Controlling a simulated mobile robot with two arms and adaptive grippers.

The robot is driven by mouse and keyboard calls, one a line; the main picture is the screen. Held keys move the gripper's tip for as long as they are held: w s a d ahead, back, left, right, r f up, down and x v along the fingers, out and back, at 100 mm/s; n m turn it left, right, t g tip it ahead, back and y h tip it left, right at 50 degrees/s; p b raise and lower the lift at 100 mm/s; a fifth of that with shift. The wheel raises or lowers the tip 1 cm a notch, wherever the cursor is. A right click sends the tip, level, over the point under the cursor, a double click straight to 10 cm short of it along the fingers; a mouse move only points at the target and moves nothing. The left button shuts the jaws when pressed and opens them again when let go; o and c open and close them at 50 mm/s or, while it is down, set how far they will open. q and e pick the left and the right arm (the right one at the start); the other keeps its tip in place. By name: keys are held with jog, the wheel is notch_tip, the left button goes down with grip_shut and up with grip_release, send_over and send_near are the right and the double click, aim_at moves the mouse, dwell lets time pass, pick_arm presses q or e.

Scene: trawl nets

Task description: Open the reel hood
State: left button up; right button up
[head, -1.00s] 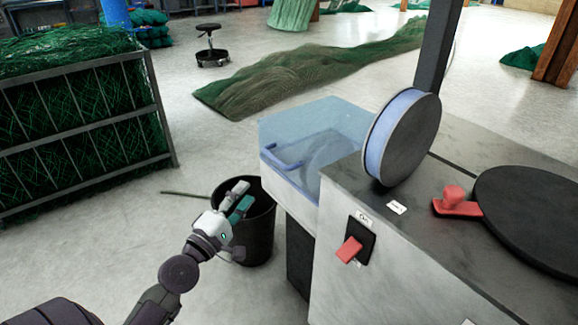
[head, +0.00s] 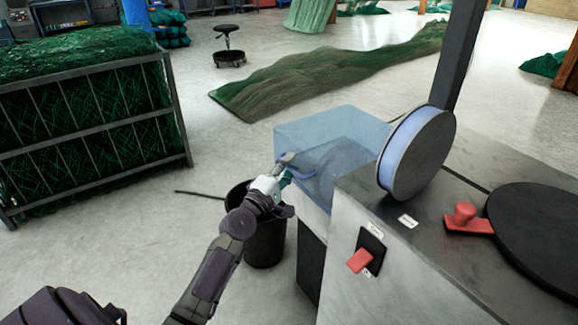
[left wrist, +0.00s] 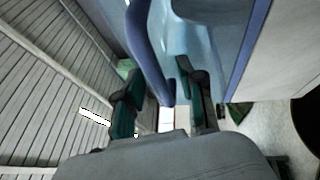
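The reel hood (head: 335,128) is a see-through blue box on the left end of the grey machine, and it looks closed. Its blue bar handle (head: 303,174) is on the side facing my left arm. My left gripper (head: 286,163) is at the handle. In the left wrist view the handle (left wrist: 149,55) runs down between the two dark green-padded fingers (left wrist: 160,98). The fingers stand apart, with a visible gap around the bar; I cannot tell whether either one touches it. My right gripper is not in view.
A black bin (head: 264,240) stands on the floor below my left forearm. The machine (head: 420,240) carries a blue-rimmed reel (head: 420,150), a red switch (head: 360,260) and a red knob lever (head: 466,216). A net cage (head: 90,140) stands at left. Floor between is clear.

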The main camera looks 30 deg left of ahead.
pick_arm(q)
grip_shut()
dwell(0.6)
